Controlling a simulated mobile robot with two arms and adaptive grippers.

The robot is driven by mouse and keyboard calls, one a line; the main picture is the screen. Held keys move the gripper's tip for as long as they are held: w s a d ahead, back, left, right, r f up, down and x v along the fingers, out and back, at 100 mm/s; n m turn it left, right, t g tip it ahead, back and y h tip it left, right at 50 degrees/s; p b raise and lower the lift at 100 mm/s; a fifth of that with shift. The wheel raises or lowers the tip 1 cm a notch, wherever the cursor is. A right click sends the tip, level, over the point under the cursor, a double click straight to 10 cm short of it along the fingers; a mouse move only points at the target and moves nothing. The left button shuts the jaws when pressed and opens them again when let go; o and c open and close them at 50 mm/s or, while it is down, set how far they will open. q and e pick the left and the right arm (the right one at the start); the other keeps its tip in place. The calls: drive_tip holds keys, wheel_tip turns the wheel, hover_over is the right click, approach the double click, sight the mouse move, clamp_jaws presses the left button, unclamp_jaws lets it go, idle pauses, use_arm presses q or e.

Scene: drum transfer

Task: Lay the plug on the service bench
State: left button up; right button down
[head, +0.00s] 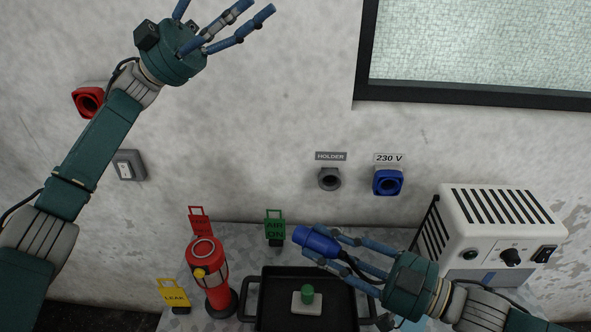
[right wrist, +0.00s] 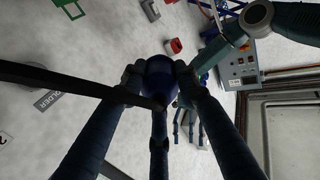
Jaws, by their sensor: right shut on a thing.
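The blue plug (head: 316,241) is held by my right gripper (head: 322,246) above the back of the grey service bench (head: 241,236). A dark cable (head: 352,262) trails from it among the fingers. In the right wrist view the plug's rounded blue body (right wrist: 159,77) sits between the fingertips, and a dark strip crosses in front of the left finger. My left gripper (head: 226,14) is raised in front of the wall, its fingers spread and empty.
On the bench are a black tray (head: 262,284) holding a green-topped block (head: 307,297), a red cylinder (head: 211,275), a yellow LEAK sign (head: 174,294), a green AIR ON sign (head: 275,225) and a white unit (head: 500,226). The wall has a HOLDER socket (head: 329,180) and a blue 230 V socket (head: 388,183).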

use_arm(q)
drive_tip(key=s+d+f+g+y, duration=0.4)
drive_tip(key=d, duration=0.5)
drive_tip(key=n+y, duration=0.8)
drive_tip(key=y, duration=0.7)
hover_over(311, 235)
drive_tip(key=w, duration=0.4)
wheel_tip(311, 235, down, 18)
drive_tip(key=f, duration=0.1)
drive_tip(key=a+f+n+y, duration=0.2)
drive_tip(key=a+n+y, duration=0.1)
drive_tip(key=x, duration=1.1)
drive_tip(key=shift+w+d+f, duration=0.1)
drive_tip(key=shift+d+f, duration=0.15)
